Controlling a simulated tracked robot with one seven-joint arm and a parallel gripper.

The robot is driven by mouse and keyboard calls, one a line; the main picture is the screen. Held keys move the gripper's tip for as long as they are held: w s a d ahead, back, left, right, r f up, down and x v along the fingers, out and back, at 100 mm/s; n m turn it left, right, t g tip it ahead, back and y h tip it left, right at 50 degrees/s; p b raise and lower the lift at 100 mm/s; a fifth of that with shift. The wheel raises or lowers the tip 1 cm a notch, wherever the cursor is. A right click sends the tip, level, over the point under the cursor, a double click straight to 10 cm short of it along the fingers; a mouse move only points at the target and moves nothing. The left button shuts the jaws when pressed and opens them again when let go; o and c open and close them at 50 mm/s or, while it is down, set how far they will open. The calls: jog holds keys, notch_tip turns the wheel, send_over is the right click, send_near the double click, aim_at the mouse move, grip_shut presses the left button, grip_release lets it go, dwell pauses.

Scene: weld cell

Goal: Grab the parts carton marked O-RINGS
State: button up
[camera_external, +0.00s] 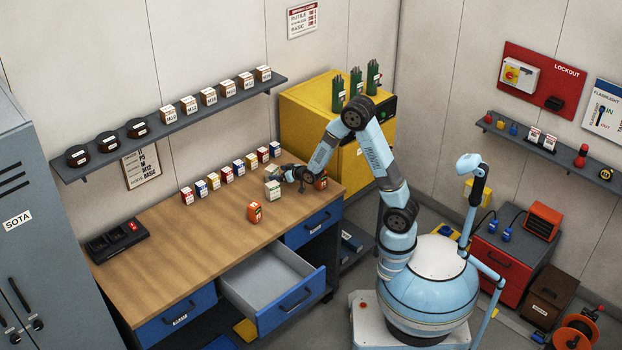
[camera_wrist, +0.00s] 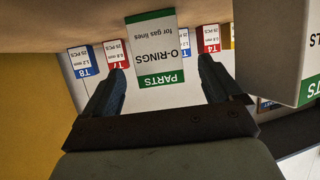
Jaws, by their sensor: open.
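The O-RINGS parts carton (camera_wrist: 160,52) is white with green bands and shows upside down in the wrist view. It lies between my two fingers in that picture, with a gap on each side; how deep it sits between them I cannot tell. My gripper (camera_wrist: 162,75) is open and empty. In the external view my gripper (camera_external: 289,173) is low over the workbench, pointing left at a pale carton (camera_external: 270,171) that appears to be this one. A second pale PARTS carton (camera_external: 273,190) stands just in front; it looms close at the right of the wrist view (camera_wrist: 276,50).
A row of small coloured boxes (camera_external: 227,175) stands behind on the workbench (camera_external: 190,235). An orange carton (camera_external: 254,212) is in front, another (camera_external: 320,182) beside my wrist. A drawer (camera_external: 270,280) hangs open. The bench's left half is mostly clear.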

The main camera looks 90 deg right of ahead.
aim_at(269, 171)
jog(key=shift+r+x, duration=0.2)
jog(key=shift+x, duration=1.55)
jog(key=shift+r+x, duration=0.2)
jog(key=shift+x, duration=1.6)
jog(key=shift+w+d, duration=0.1)
jog(key=shift+d, duration=0.05)
jog(key=c, duration=1.1)
jog(key=shift+r, duration=0.15)
